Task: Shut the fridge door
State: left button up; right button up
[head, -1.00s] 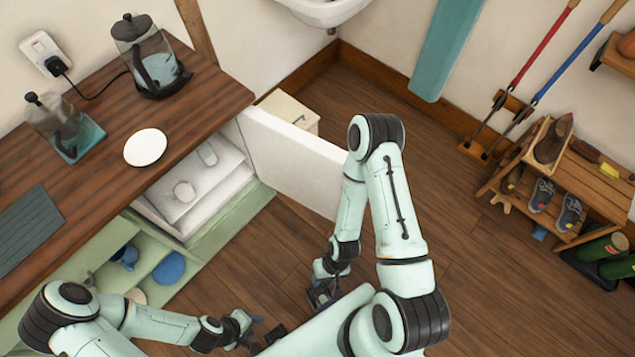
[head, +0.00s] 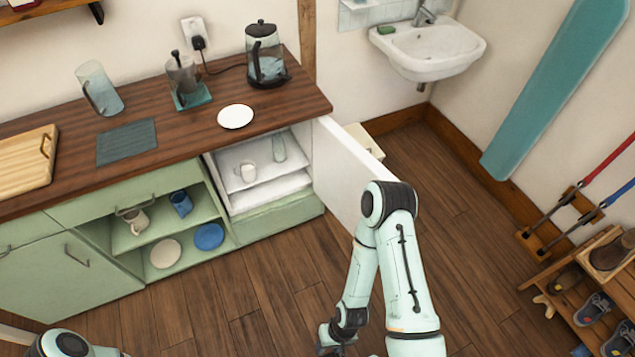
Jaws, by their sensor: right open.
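The white fridge door (head: 345,172) stands wide open, swung out to the right of the fridge (head: 258,170) under the wooden counter. A mug and a glass stand on a shelf inside the open fridge. My right arm crosses in front of the door's outer end and hides part of it. My right gripper (head: 328,350) is open at the bottom edge, partly cut off, low in front of the door; I see no contact with the door. Part of my left arm shows at the bottom left; its gripper is out of view.
A wooden counter (head: 160,135) with a kettle (head: 266,58) runs along the left. Green shelves (head: 125,240) with mugs and plates sit beside the fridge. A sink (head: 430,48) is behind the door. The floor (head: 240,290) before the fridge is clear.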

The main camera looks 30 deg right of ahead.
aim_at(343, 168)
jog(key=l+u, duration=0.3)
jog(key=u, duration=0.15)
jog(key=l+u, duration=0.25)
jog(key=u, duration=0.15)
jog(key=k+l, duration=0.1)
jog(key=l, duration=0.4)
jog(key=k+l, duration=0.1)
jog(key=l, duration=0.4)
jog(key=k+l, duration=0.1)
jog(key=l, duration=0.4)
jog(key=k+l, duration=0.1)
jog(key=l, duration=0.4)
jog(key=k+l, duration=0.1)
jog(key=l, duration=0.4)
jog(key=k+l, duration=0.1)
jog(key=l, duration=0.4)
jog(key=l+u, duration=0.4)
jog(key=l, duration=0.25)
jog(key=k+l+u, duration=0.15)
jog(key=l+u, duration=0.25)
jog(key=l, duration=0.25)
